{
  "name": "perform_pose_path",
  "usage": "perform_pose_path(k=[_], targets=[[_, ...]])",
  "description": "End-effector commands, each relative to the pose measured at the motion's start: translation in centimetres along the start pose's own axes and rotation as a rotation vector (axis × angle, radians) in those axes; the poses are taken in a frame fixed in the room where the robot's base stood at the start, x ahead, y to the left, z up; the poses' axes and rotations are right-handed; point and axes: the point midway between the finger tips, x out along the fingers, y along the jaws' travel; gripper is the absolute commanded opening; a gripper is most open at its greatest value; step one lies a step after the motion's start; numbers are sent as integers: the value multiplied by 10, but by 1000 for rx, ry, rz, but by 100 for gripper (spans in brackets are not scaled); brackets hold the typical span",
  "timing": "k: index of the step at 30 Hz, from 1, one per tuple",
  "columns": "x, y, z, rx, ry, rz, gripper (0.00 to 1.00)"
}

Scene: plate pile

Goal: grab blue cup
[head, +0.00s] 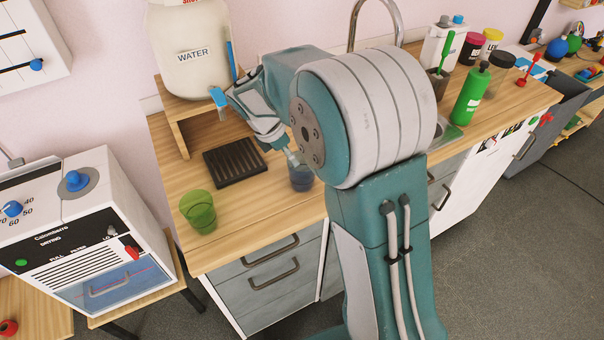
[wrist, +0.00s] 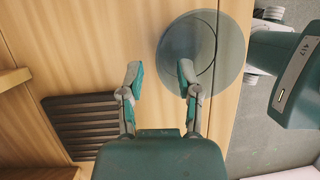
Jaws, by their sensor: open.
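The blue cup (head: 301,178) is translucent and stands upright on the wooden counter, near its front edge and partly behind my arm. In the wrist view the cup (wrist: 205,38) is a round blue-grey shape at the upper right. My gripper (wrist: 161,73) is open, with nothing between its fingers. Its right fingertip overlaps the left lower part of the cup in the picture; the left fingertip is over bare wood. I cannot tell whether the right finger touches the cup. In the head view my arm hides part of the gripper.
A green cup (head: 198,211) stands left of the blue cup. A dark slatted tray (head: 236,162) lies between them, farther back. A water dispenser (head: 194,50) on a wooden stand (head: 172,118) is behind. A green bottle (head: 470,95) stands right. The counter front is clear between the cups.

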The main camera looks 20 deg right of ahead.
Motion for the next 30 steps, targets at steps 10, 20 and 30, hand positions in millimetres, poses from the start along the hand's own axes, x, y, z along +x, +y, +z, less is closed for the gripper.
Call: perform_pose_path(k=[10,20,30], targets=[[34,0,0,1,0,0,44],[33,0,0,1,0,0,0],[33,0,0,1,0,0,0]])
